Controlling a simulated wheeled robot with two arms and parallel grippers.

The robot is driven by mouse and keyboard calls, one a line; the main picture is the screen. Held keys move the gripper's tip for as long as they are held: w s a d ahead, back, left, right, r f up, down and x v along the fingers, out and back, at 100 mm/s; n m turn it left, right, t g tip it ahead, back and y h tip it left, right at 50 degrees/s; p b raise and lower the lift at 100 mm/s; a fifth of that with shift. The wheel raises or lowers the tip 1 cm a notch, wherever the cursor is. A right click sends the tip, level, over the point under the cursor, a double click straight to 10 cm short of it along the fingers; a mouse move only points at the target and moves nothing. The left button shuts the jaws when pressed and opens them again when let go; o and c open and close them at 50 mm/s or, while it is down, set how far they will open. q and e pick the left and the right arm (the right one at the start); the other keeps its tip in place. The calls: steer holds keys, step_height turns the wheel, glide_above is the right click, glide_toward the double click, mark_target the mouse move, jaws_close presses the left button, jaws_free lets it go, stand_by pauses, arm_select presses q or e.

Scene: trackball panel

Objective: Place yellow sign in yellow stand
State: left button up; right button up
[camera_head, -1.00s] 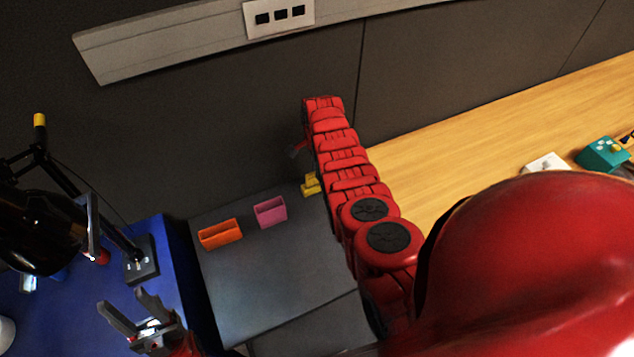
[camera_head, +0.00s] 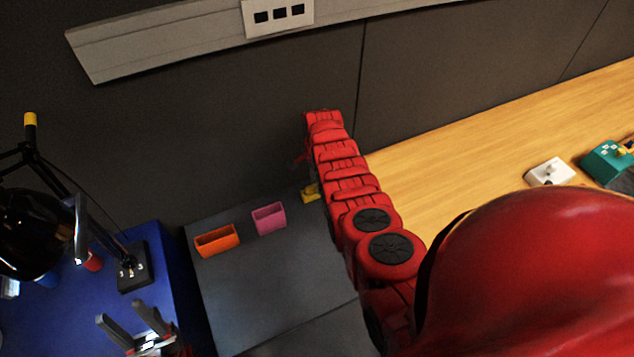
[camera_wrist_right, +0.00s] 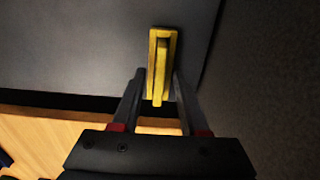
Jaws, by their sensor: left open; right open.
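The yellow stand (camera_head: 310,196) sits at the back right of the grey surface in the head view, partly hidden by my right arm. In the right wrist view, the stand (camera_wrist_right: 152,62) is a yellow frame seen from above. A thin yellow strip, which looks like the yellow sign (camera_wrist_right: 161,80), lies within the frame and extends toward my gripper. My right gripper (camera_wrist_right: 159,84) is open, with one finger on each side of the strip and visible gaps. My left gripper (camera_head: 119,311) is open and empty at the lower left of the head view, away from the stand.
An orange holder (camera_head: 217,241) and a pink holder (camera_head: 269,218) stand left of the yellow stand. A black lamp (camera_head: 40,235) stands on the blue surface (camera_head: 60,315) at left. A dark wall rises behind. A wooden desk (camera_head: 440,150) with a white device (camera_head: 550,172) extends right.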

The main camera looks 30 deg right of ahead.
steer(key=shift+r, duration=1)
step_height(320, 180, up, 7)
steer(key=shift+w+f+b, duration=0.1)
steer(key=shift+f+b, duration=0.05)
steer(key=shift+b, duration=0.75)
step_height(320, 180, up, 4)
steer(key=shift+f+p, duration=0.15)
steer(key=shift+p, duration=0.35)
steer(key=shift+s, duration=0.2)
